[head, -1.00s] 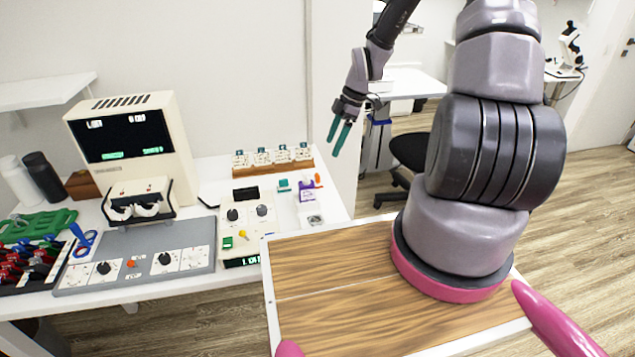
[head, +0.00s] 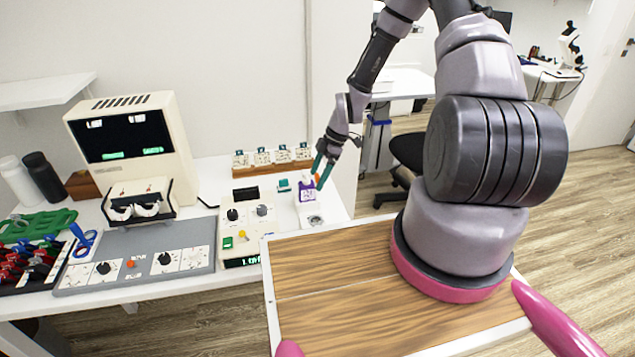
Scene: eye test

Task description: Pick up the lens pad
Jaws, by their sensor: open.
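My gripper (head: 319,174) has teal fingers, which are apart. It is at the back right of the white table, over the small white and purple box (head: 306,193). A small orange piece (head: 316,179) shows between or just behind the fingers; I cannot tell whether they touch it. No object is clearly recognisable as the lens pad. Small candidates are the purple box, a teal item (head: 284,185) left of it, and a white square with a grey round top (head: 314,220) in front of it.
A rack of white cards (head: 272,166) stands behind the small items. A control box with knobs (head: 246,228) is to their left, and a large cream machine (head: 150,125) is farther left.

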